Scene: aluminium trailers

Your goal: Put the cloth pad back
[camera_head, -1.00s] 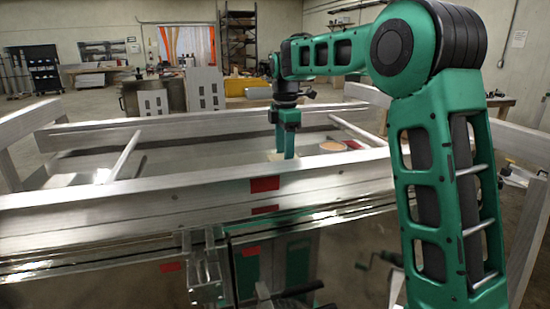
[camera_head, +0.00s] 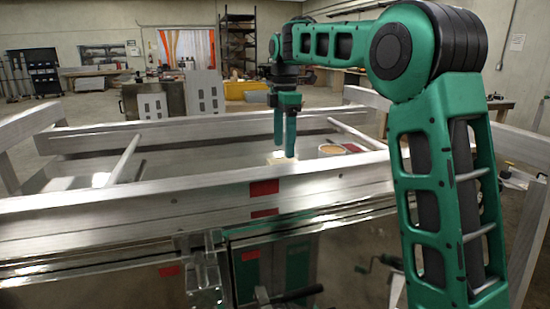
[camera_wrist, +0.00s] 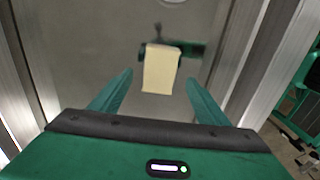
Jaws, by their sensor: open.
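The cream cloth pad (camera_wrist: 161,70) lies inside the trailer bed, over part of a dark and green tool in the wrist view. In the head view only a pale part of the pad (camera_head: 281,161) shows above the near rail, below the fingertips. My gripper (camera_head: 284,152) is open and empty above the trailer bed, pointing down. In the wrist view its green fingers stand apart on either side of the pad, nearer the camera, not touching it visibly.
The trailer's near rail (camera_head: 150,203) crosses in front of the pad. A round orange-topped item (camera_head: 332,149) sits right of the gripper. The green and black tool (camera_wrist: 190,47) lies at the pad's far end. Bare bed floor (camera_wrist: 90,40) lies left of it.

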